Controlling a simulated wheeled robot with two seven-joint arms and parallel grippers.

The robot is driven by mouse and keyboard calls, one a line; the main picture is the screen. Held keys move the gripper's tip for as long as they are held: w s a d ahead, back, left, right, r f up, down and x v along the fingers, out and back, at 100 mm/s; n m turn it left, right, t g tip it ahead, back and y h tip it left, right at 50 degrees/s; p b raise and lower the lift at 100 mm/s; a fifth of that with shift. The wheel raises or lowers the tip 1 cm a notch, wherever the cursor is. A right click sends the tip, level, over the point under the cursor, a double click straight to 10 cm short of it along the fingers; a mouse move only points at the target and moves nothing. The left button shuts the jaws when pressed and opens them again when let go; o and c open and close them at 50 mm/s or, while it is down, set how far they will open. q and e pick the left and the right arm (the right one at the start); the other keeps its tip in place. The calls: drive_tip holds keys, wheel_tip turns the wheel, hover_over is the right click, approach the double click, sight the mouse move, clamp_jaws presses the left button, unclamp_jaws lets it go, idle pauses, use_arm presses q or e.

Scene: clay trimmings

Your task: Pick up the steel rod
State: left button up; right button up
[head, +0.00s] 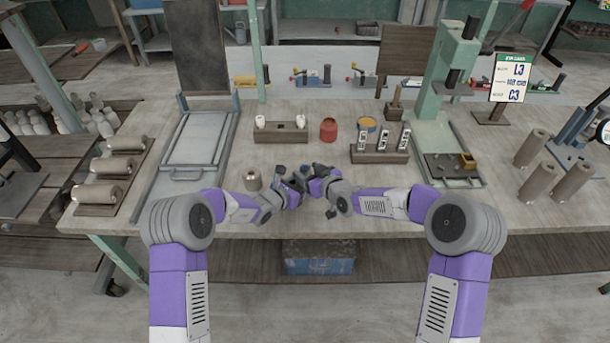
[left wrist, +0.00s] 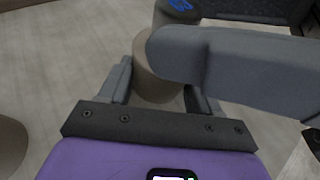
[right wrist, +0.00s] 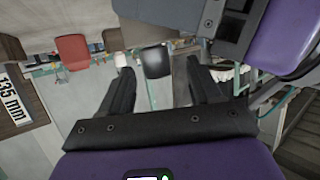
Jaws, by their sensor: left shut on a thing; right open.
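My left gripper (head: 292,178) is shut on a tan cylinder (left wrist: 150,85) that stands between its fingers in the left wrist view. A dark piece with a blue mark (left wrist: 178,9) shows just beyond the cylinder; I cannot tell if they are joined. My right gripper (head: 312,172) is open, close beside the left one over the table's front middle. A dark rounded piece (right wrist: 156,62) shows between its spread fingers, apart from them. A grey part of mine hides some of the left gripper's hold. I cannot make out a steel rod for certain.
A short tan roll (head: 252,181) stands left of the grippers on the worktable (head: 235,150). Behind are a wooden holder (head: 280,136), a red can (head: 328,130), a yellow-topped can (head: 366,125) and a labelled rack (head: 379,157). A green press (head: 450,75) stands right.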

sight(302, 168)
drive_tip(key=shift+x, duration=2.4)
drive_tip(key=shift+d+f, duration=0.1)
drive_tip(key=shift+d, duration=0.05)
clamp_jaws()
